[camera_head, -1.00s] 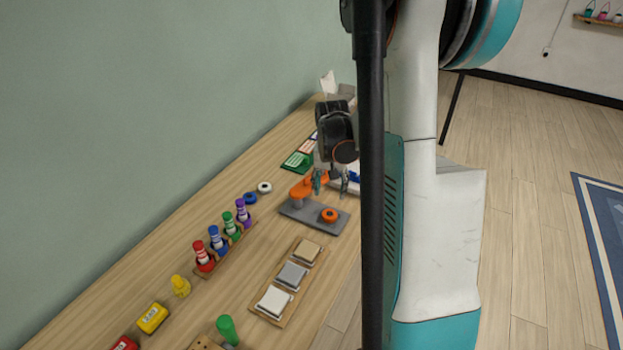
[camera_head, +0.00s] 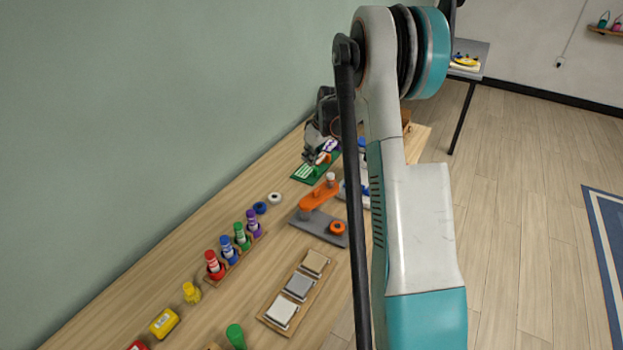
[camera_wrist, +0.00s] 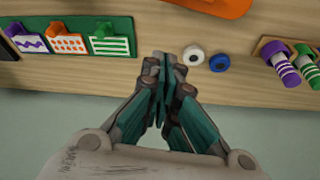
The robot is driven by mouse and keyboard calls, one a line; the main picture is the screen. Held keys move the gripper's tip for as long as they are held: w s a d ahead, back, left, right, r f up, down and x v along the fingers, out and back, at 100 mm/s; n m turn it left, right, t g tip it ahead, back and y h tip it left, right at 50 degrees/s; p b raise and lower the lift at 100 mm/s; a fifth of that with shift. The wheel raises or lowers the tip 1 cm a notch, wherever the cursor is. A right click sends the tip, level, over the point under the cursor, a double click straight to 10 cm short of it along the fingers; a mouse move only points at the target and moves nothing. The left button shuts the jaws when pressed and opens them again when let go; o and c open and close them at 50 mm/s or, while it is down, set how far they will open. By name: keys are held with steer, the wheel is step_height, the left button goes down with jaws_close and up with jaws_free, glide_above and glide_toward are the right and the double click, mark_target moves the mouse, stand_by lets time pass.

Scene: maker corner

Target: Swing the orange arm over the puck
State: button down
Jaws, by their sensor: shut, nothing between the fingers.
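The orange arm (camera_head: 322,195) is mounted on a grey plate (camera_head: 312,232) on the bench. It points toward the back right, with a small pale knob (camera_head: 331,178) at its free end. The orange puck (camera_head: 337,228) sits at the plate's right end, uncovered and apart from the arm. My gripper (camera_head: 314,160) is beyond the arm, near the green board, and touches neither arm nor puck. In the wrist view my gripper (camera_wrist: 165,62) is shut and empty; part of the orange arm (camera_wrist: 222,6) shows at the top edge.
Blue (camera_head: 260,208) and white (camera_head: 274,198) rings lie left of the plate. A rack of markers (camera_head: 237,255) and a tray of square blocks (camera_head: 291,305) stand nearer. A green board (camera_head: 304,174) lies behind, and the wall is at left.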

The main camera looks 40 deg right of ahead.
mark_target(319, 194)
stand_by(0.3)
steer(key=d+b+x, duration=0.1)
steer(key=b+x, duration=0.2)
steer(key=x, duration=0.7)
steer(key=s+b, duration=0.1)
steer(key=s, duration=0.3)
steer(key=shift+a, duration=0.1)
steer(key=shift+s+m, duration=0.25)
steer(key=shift+m, duration=0.05)
